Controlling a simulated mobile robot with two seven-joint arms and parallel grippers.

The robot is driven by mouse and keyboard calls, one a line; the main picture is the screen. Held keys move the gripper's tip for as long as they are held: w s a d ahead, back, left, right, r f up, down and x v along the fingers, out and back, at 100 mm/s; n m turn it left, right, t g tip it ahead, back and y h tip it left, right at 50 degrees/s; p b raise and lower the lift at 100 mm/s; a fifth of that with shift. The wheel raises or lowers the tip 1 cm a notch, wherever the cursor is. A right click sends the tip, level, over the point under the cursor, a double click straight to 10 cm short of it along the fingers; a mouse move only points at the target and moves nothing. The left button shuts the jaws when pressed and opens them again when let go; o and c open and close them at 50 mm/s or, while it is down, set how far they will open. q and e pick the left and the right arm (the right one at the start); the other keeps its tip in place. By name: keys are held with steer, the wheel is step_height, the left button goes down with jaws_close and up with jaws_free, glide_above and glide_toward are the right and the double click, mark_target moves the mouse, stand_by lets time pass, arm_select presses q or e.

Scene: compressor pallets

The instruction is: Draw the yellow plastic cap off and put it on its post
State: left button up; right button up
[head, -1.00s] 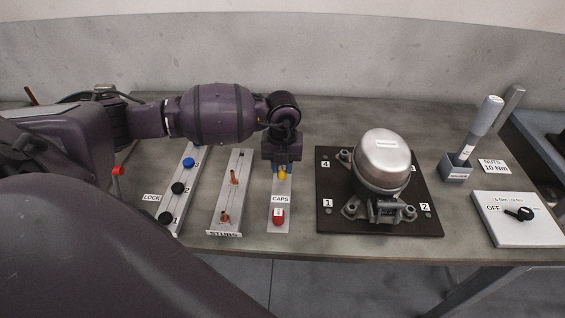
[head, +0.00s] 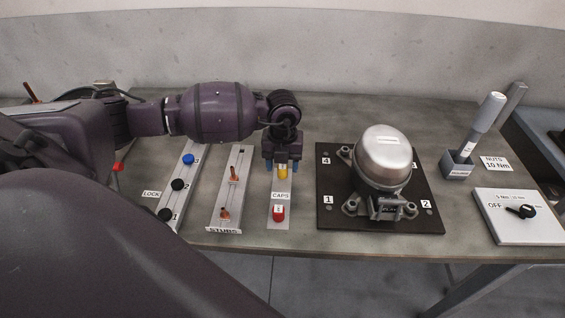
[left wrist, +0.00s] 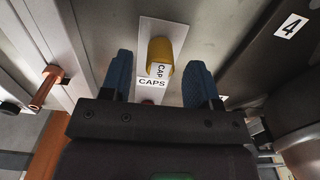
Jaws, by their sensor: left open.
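The yellow cap (head: 283,173) stands at the far part of the pale CAPS strip (head: 271,213). It also shows in the left wrist view (left wrist: 160,52), between and beyond my blue fingertips. A red cap (head: 278,214) stands at the near end of the same strip. My left gripper (head: 282,168) is open above the strip, with one finger on each side of the yellow cap; in the left wrist view the fingers (left wrist: 168,80) are apart with nothing between them touching. The cap's post is hidden under it. My right gripper is not in view.
The STUBS strip (head: 221,211) with copper stubs lies left of the caps. The LOCK strip (head: 169,214) with blue and black knobs lies further left. The compressor (head: 383,155) stands on a dark plate to the right. A tool holder (head: 457,166) and switch box (head: 518,217) stand far right.

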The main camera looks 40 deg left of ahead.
mark_target(282, 166)
arm_select(q)
steer(key=shift+r, duration=0.5)
step_height(282, 166, up, 10)
steer(key=shift+f+p, duration=0.15)
steer(key=shift+p, duration=0.2)
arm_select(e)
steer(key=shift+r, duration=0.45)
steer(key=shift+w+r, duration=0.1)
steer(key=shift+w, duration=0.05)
